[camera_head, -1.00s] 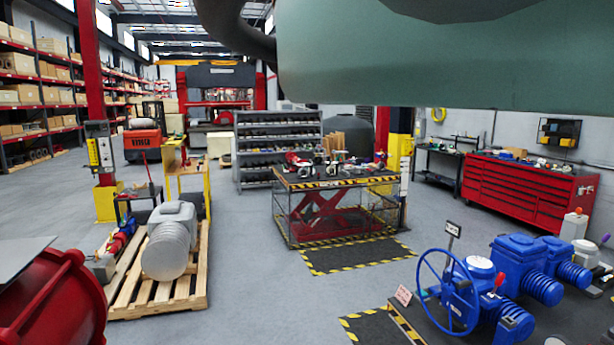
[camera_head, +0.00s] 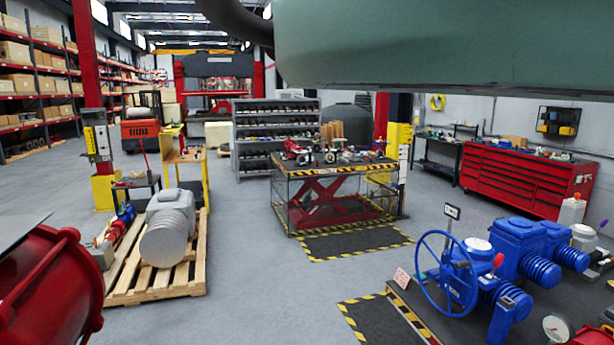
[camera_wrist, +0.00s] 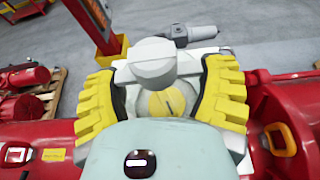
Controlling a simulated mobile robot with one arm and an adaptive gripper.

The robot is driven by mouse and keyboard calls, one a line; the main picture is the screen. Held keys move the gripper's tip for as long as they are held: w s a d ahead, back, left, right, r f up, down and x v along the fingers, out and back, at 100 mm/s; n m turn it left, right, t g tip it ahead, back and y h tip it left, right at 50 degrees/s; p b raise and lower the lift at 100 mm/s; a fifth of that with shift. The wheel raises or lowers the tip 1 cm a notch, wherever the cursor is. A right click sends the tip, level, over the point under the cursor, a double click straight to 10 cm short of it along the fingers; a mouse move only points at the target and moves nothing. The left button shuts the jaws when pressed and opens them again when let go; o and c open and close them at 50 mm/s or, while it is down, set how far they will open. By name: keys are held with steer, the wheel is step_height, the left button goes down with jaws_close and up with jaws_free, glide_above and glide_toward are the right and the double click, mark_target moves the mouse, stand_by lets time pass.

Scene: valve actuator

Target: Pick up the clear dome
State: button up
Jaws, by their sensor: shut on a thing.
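In the wrist view my gripper (camera_wrist: 160,78) has two ribbed yellow fingers on either side of a pale round part with a yellow disc (camera_wrist: 166,103) at its middle. The fingers are closed in on this part. The clear dome is see-through and its outline is hard to make out; it appears to be between the fingers, over the yellow disc. A grey-white rounded cap (camera_wrist: 152,62) stands just beyond the disc. In the head view my gripper and the dome are not seen.
Red housings flank the gripper, left (camera_wrist: 35,145) and right (camera_wrist: 285,105). In the head view, blue actuators (camera_head: 520,250) with a handwheel stand right, a grey motor (camera_head: 170,230) sits on a pallet left, and a lift table (camera_head: 335,195) stands mid-room. Floor between is clear.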

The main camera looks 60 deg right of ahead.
steer(key=shift+s+b, duration=0.25)
steer(key=shift+b, duration=0.25)
steer(key=s+d+r+b, duration=0.1)
steer(key=s+d+b, duration=0.1)
steer(key=s+b, duration=0.4)
steer(key=s+d+b, duration=0.3)
steer(key=s+b, duration=0.4)
steer(key=s, duration=0.1)
steer(key=shift+s+r, duration=0.3)
steer(key=shift+r, duration=0.05)
steer(key=shift+d, duration=0.15)
